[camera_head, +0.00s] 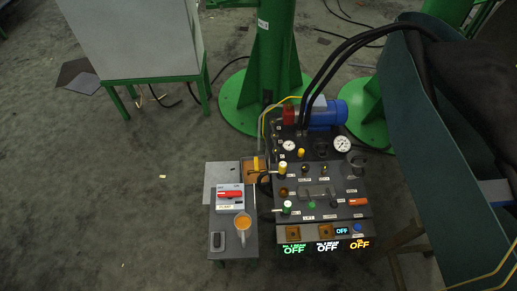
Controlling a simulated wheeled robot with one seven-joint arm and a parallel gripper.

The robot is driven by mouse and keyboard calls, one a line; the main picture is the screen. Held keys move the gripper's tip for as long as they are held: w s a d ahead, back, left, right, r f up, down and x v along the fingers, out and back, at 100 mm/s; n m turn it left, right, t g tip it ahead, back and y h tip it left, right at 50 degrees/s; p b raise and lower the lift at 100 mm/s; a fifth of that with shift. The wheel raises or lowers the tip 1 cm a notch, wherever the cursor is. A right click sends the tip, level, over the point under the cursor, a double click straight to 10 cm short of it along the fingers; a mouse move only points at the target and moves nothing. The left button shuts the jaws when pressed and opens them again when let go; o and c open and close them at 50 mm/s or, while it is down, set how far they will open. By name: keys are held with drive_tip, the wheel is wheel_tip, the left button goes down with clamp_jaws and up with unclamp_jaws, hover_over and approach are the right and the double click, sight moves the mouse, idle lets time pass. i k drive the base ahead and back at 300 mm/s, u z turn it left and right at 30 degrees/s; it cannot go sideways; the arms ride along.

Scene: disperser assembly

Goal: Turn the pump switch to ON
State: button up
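The dark control panel (322,212) stands low at the centre right. On its front edge are lit OFF readouts in green (293,249), white (328,246) and yellow (359,244). A grey box with a red handle (230,195) stands on the side table left of the panel. The labels are too small to tell which control is the pump switch. My gripper is not in view.
A blue motor (325,116) and two white gauges (341,143) are at the panel's back. A green-framed bin (405,130) is at right. Open floor (100,200) lies left.

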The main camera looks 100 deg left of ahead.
sight(228, 195)
drive_tip(key=u, duration=3.85)
drive_tip(key=i, duration=0.5)
drive_tip(key=z, duration=1.05)
drive_tip(key=k, duration=1)
drive_tip(key=u, duration=0.7)
drive_tip(key=i, duration=1)
drive_tip(key=u, duration=0.05)
